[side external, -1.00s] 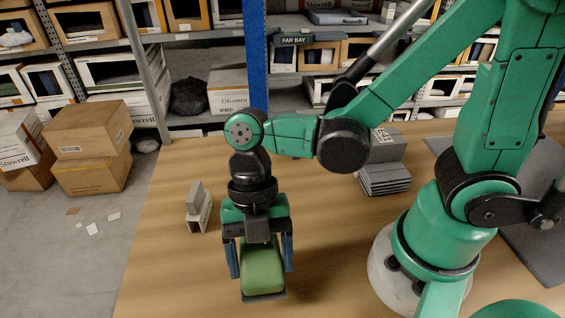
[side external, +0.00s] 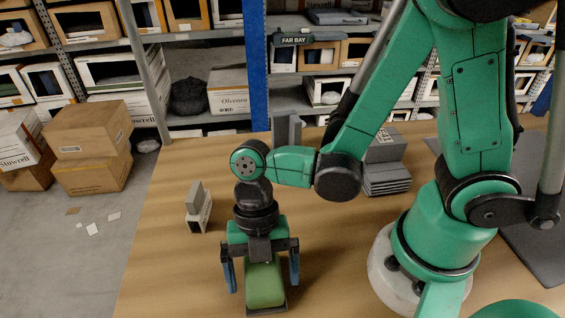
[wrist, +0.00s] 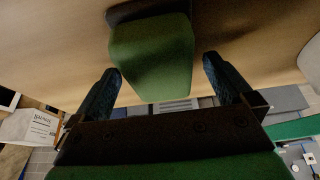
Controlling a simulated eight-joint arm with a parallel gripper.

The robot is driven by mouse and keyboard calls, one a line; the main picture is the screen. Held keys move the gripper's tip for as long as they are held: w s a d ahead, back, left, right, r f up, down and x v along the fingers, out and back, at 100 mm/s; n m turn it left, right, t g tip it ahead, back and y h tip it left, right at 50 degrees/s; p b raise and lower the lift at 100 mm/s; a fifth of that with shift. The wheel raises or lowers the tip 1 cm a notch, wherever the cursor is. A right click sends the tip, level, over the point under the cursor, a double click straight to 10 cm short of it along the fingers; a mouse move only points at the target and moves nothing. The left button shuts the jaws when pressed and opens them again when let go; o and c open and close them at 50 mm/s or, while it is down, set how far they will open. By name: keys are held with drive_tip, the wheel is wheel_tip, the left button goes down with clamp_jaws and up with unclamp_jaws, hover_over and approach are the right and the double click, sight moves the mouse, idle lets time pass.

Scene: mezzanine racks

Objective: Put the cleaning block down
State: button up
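The cleaning block is a green block (side external: 264,286) with a dark base, near the front of the wooden table in the side view. It appears to stand upright with its base on the table, though contact is hard to confirm. My gripper (side external: 262,277) points down over it, with one blue finger on each side. The fingers are spread wider than the block. In the wrist view the green block (wrist: 152,62) lies beyond and between the fingertips of my gripper (wrist: 163,78), with a gap visible on both sides.
A small grey and white stand (side external: 198,210) is left of my gripper on the table (side external: 165,255). A stack of grey slabs (side external: 387,180) lies at the back right. A grey upright piece (side external: 287,131) shows at the table's back edge. Bare table surrounds the block.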

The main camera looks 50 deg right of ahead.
drive_tip(key=v, duration=1.2)
drive_tip(key=w+d+m+t+h, duration=0.1)
drive_tip(key=d+m+t, duration=0.2)
drive_tip(key=m, duration=0.6)
drive_tip(key=w+d+r+m+t+h, duration=0.1)
drive_tip(key=d+m+t, duration=0.3)
drive_tip(key=m, duration=0.5)
drive_tip(key=w+d+m+t+h, duration=0.1)
drive_tip(key=w+d+m+t, duration=0.1)
drive_tip(key=m, duration=0.7)
drive_tip(key=d+t, duration=0.1)
drive_tip(key=d, duration=0.1)
drive_tip(key=shift+w+d+r, duration=0.2)
drive_tip(key=shift+w+d, duration=0.1)
drive_tip(key=shift+w, duration=0.1)
